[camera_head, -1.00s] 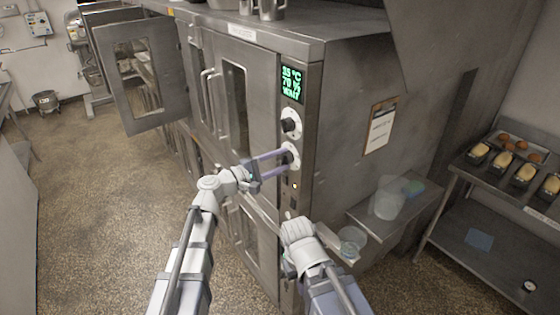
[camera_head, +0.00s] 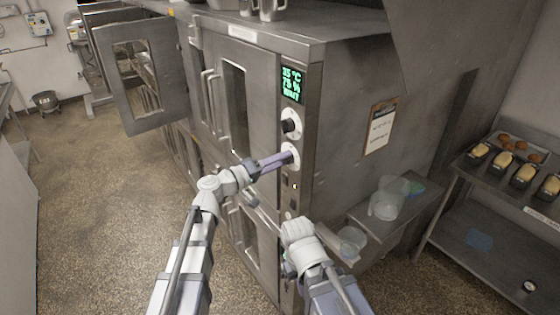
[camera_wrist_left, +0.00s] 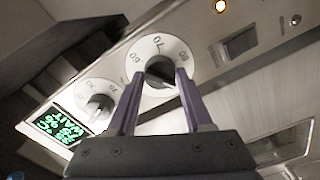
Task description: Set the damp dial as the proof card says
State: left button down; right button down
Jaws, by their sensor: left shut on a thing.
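The damp dial (camera_head: 294,149) is the lower white dial on the proofer's front panel. In the left wrist view the dial (camera_wrist_left: 151,47) shows 60, 70 and 80 around a dark knob. My left gripper (camera_head: 288,158) is shut on that knob, and its two purple fingers also show in the left wrist view (camera_wrist_left: 158,78). The green display (camera_head: 292,84) reads 35 °C, 75 % and WAIT. The proof card (camera_head: 380,128) hangs on the proofer's side; its writing is too small to read. My right arm is low in front, its fingers mostly hidden.
The upper dial (camera_head: 291,124) sits just above the damp dial. A side shelf (camera_head: 375,235) holds clear tubs. A rack (camera_head: 455,190) with loaf tins stands at the right. A proofer door (camera_head: 120,100) stands open at the left.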

pick_arm(q)
jog(key=shift+f+m, duration=0.1)
jog(key=shift+m, duration=0.3)
jog(key=shift+c, duration=1.6)
grip_release()
jog(key=v, duration=0.8)
jog(key=shift+d, duration=0.1)
